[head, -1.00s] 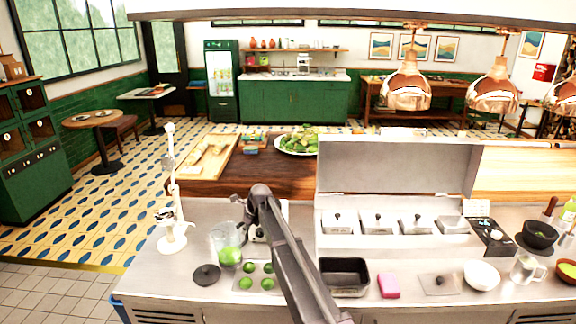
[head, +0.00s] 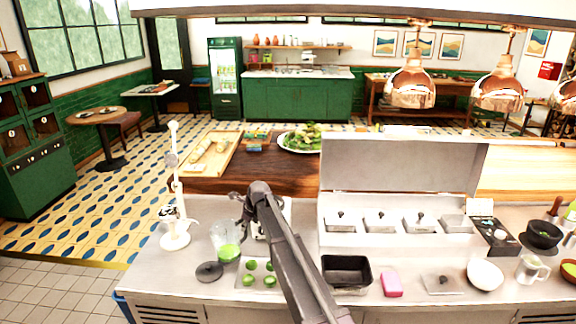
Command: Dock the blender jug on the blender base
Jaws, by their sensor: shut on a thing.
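The blender jug (head: 224,237) is a clear vessel with something green in its bottom. It shows upright on or just above the steel counter; I cannot tell if it touches. My gripper (head: 241,218) is at its upper right side, shut on the jug, with the fingertips small and partly hidden by my arm. A pale appliance (head: 286,211), probably the blender base, stands just right of the jug. My arm covers most of it, so its top cannot be seen clearly.
A black round lid (head: 209,272) and a tray with green limes (head: 270,281) are in front of the jug. A tall white stand (head: 175,225) is to its left. A black pan (head: 346,287) and pink block (head: 392,285) lie right of my arm.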

